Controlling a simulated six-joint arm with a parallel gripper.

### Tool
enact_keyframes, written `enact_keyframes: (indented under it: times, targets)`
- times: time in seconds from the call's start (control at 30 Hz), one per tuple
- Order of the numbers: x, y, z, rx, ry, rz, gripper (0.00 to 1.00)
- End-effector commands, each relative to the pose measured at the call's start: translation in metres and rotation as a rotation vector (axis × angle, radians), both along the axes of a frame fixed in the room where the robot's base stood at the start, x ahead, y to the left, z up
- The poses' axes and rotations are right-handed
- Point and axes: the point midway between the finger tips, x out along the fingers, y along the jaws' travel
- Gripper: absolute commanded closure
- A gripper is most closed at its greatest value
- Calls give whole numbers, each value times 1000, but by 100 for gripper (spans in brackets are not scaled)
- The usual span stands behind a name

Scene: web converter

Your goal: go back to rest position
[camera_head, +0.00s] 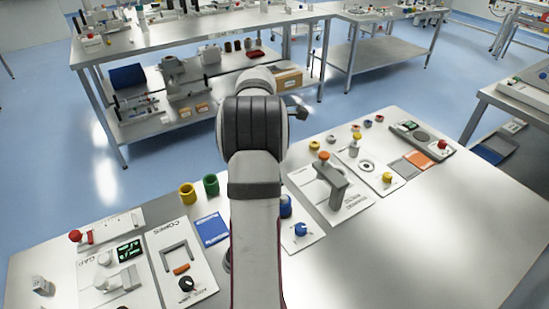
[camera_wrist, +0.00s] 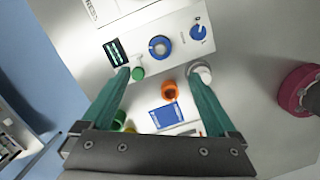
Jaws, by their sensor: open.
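My gripper (camera_wrist: 160,72) shows in the wrist view with two teal fingers spread wide apart and nothing held between them. Beyond the fingers are an orange ring-like part (camera_wrist: 169,92) and a blue card (camera_wrist: 166,115). I cannot tell whether the fingertips touch anything. In the head view my arm rises through the middle of the picture and hides most of the gripper.
The front metal table (camera_head: 420,245) carries several panels, including one with a grey bracket (camera_head: 332,183). A yellow cup (camera_head: 187,193) and a green cup (camera_head: 211,185) stand left of my arm. The table's right side is bare. A shelved bench (camera_head: 190,38) stands behind.

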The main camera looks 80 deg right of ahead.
Motion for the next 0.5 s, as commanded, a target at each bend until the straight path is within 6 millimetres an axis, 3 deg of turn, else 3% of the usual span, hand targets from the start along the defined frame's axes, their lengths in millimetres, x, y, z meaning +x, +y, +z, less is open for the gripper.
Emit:
enact_keyframes:
  times: [0.2,0.5]
  targets:
    - [4,1,26,-1,1,1,6]
    - [4,1,27,1,1,1,6]
